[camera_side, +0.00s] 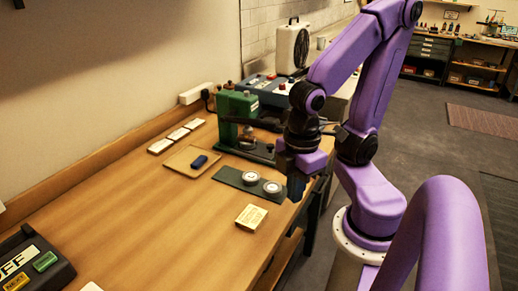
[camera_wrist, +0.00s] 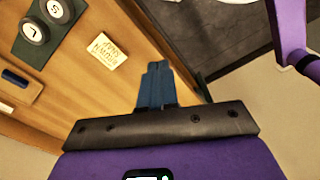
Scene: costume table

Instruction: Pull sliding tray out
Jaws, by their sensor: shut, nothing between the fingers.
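A green press (camera_side: 238,115) stands on the wooden table, with a dark base (camera_side: 250,151) low at its front. I cannot clearly tell the sliding tray apart from this base; my arm partly hides the press's right side. My gripper (camera_side: 295,196) points down near the table's right edge, to the right of the dark green plate and nearer than the press. In the wrist view my gripper's blue fingers (camera_wrist: 158,66) are together with nothing between them, and they appear apart from the objects around them.
The dark green plate (camera_side: 228,175) bears two round discs marked L (camera_wrist: 32,32) and S (camera_wrist: 56,8). A small labelled block (camera_side: 251,217) lies in front of it. A tan tray (camera_side: 178,160) holds a blue piece (camera_side: 199,162). A control box (camera_side: 30,262) is at front left. The table's middle is clear.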

